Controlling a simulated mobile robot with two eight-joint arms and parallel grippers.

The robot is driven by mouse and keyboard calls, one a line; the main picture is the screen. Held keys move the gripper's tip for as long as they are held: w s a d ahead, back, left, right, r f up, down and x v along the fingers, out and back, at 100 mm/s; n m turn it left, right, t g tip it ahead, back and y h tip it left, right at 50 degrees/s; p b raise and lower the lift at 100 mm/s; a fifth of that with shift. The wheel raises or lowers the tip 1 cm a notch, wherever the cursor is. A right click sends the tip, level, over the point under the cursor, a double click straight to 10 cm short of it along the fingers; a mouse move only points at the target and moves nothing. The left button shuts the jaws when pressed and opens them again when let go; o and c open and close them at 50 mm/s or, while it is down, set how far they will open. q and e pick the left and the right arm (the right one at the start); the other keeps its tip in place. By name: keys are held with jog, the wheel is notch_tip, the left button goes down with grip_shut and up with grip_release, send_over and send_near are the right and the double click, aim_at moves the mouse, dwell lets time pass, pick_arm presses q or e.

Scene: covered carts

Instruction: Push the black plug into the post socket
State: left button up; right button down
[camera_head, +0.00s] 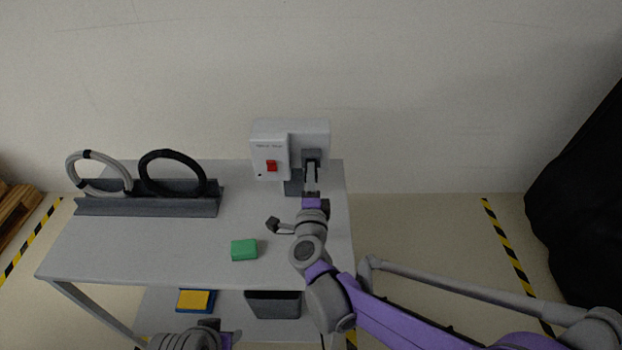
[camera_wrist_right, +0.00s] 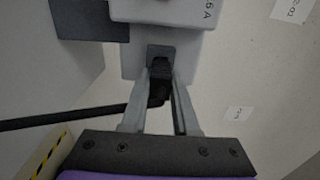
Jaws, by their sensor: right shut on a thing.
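The white post unit (camera_head: 290,142) stands at the back right of the cart top, with a red switch on its front. My right gripper (camera_head: 311,170) is up against the dark socket area on its right. In the wrist view my right gripper (camera_wrist_right: 161,97) is shut on the black plug (camera_wrist_right: 159,88), one finger on each side. The plug points at the dark grey socket (camera_wrist_right: 160,52) and overlaps its lower part. I cannot tell how deep it sits. A black cable (camera_wrist_right: 70,117) runs left from the plug.
A grey rack (camera_head: 150,206) at the left holds a light grey coil (camera_head: 70,170) and a black coil (camera_head: 205,178). A green block (camera_head: 244,250) lies on the cart top (camera_head: 130,255). A dark bin (camera_head: 273,305) and a blue and yellow item (camera_head: 195,301) are on the lower shelf.

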jog(key=shift+w, duration=0.95)
jog(key=c, duration=0.6)
grip_release()
jog(key=s, duration=1)
jog(key=shift+s+b, duration=0.3)
jog(key=shift+s, duration=0.1)
